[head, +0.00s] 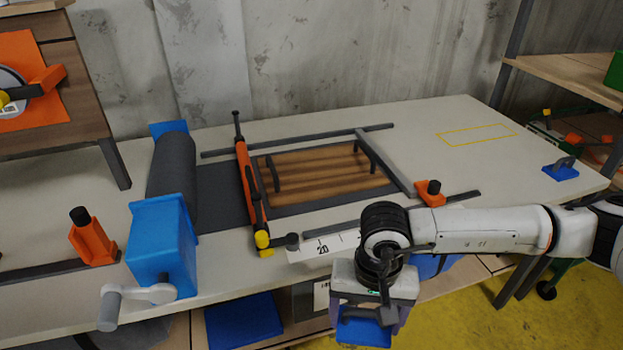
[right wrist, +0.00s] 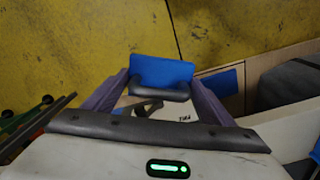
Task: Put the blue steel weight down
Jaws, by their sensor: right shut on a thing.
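My right gripper (head: 372,312) points down in front of the table's front edge. It is shut on a blue steel weight (head: 364,333), whose blue block shows below the fingers. In the right wrist view the weight (right wrist: 161,71) sits between the two fingertips (right wrist: 163,92), with its dark handle in the grip. A second blue weight with a grey handle (head: 561,172) stands on the table's right end. A yellow outlined rectangle (head: 477,134) is marked on the bare back right of the table (head: 450,160). My left gripper is not in view.
A slatted wooden board (head: 325,175) lies within dark bars at mid table, with an orange bar tool (head: 250,190) on its left. A blue crank roller (head: 163,245) stands further left. An orange clamp (head: 430,195) sits near my arm. The yellow floor (head: 450,320) is below.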

